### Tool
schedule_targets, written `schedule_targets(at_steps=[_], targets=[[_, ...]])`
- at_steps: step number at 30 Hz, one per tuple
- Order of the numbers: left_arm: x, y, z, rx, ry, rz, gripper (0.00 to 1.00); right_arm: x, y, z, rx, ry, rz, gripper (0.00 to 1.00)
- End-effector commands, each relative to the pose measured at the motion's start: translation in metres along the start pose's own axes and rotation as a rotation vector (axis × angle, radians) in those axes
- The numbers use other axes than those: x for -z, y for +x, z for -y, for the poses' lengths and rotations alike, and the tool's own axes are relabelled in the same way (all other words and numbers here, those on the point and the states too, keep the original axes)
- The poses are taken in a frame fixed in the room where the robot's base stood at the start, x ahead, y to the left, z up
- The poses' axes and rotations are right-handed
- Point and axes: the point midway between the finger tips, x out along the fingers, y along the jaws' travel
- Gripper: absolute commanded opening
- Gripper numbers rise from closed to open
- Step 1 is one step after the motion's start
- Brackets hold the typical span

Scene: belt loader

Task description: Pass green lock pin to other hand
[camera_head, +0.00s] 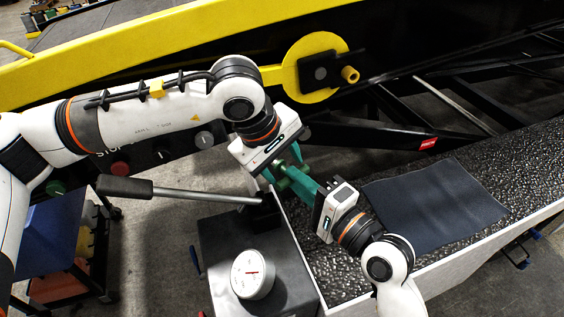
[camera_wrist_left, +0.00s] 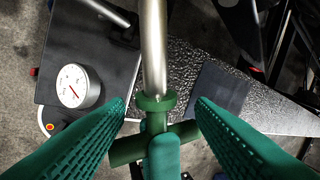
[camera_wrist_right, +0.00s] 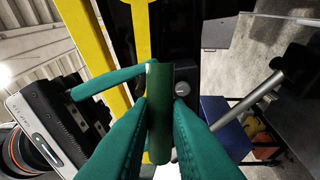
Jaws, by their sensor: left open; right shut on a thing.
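The green lock pin has a steel shaft (camera_wrist_left: 153,45), a green collar (camera_wrist_left: 155,102) and a green cross handle (camera_wrist_left: 126,151) in the left wrist view. My left gripper (camera_wrist_left: 160,107) is open, with one finger on each side of the collar and handle and gaps visible.
Below the grippers stand a grey box with a white gauge (camera_head: 253,273) and a steel lever with black grip (camera_head: 125,187). A dark mat (camera_head: 435,205) lies on the textured belt at right. The yellow loader frame (camera_head: 150,50) runs behind. A blue-topped cart (camera_head: 50,235) stands at left.

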Motion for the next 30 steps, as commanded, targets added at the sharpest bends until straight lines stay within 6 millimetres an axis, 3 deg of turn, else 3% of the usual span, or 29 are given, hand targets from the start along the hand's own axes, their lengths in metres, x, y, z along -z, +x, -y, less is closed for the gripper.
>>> schedule_targets(at_steps=[10, 24, 30], targets=[[-0.001, -0.014, 0.000, 0.000, -0.001, 0.001, 0.50, 0.000, 0.000, -0.001, -0.001, 0.000, 0.001, 0.00], [0.000, -0.098, 0.001, 0.003, 0.001, 0.001, 0.50, 0.000, 0.000, -0.001, -0.002, -0.001, 0.001, 0.00], [0.000, -0.116, 0.000, 0.001, 0.000, 0.000, 0.50, 0.000, 0.000, -0.001, -0.003, -0.001, 0.001, 0.00]])
